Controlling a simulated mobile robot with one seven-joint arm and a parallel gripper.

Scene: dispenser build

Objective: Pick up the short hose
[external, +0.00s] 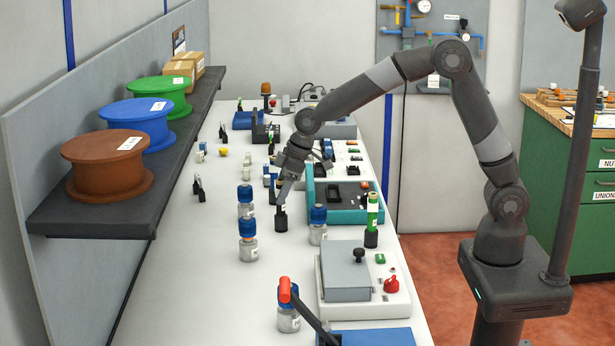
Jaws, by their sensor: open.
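My gripper (282,190) points down over the white bench, at a small upright black holder (281,219). The jaws are open, around or just beside a short dark piece standing up from this holder. That piece may be the short hose, but the fingers mostly hide it and I cannot tell for sure. A green upright tube (372,208) with a pale label stands in a similar black holder to the right, apart from my gripper.
Blue-capped jars (248,247) stand close to my gripper, with another jar (318,232) to its right. A teal tray (347,215) and a grey box (346,272) line the right side. A shelf with spools (108,172) overhangs the left. The bench's left front is clear.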

